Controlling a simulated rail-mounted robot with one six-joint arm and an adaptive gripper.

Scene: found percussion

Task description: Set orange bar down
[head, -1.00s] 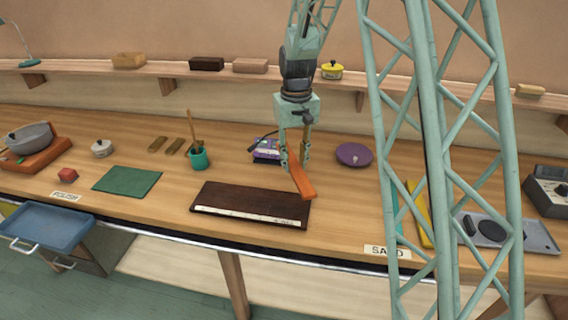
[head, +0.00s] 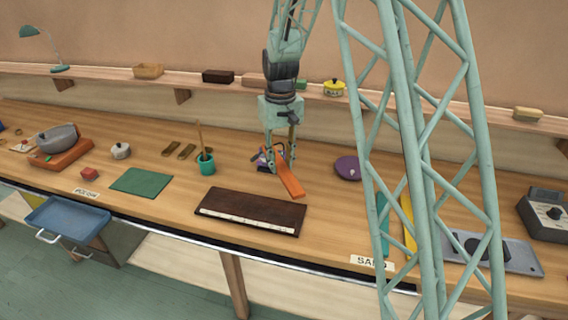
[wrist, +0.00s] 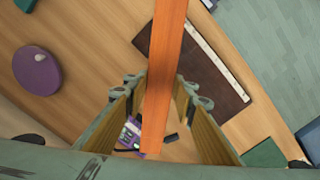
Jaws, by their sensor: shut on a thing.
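The orange bar (head: 290,181) is a long flat strip held in my gripper (head: 280,162), above the bench. In the head view it slants toward the front right, its front end by the back right corner of a dark brown board (head: 252,207). In the wrist view the orange bar (wrist: 164,75) runs between the two fingers of my gripper (wrist: 160,95), which are shut on it. The dark board (wrist: 200,55) lies below and to its right there. I cannot tell the exact gap between bar and bench.
A purple device (head: 266,161) is behind the gripper. A purple lid (head: 348,167) lies to the right, a teal cup (head: 205,163) with a stick to the left. A green mat (head: 141,181) lies further left. Bench between board and lid is clear.

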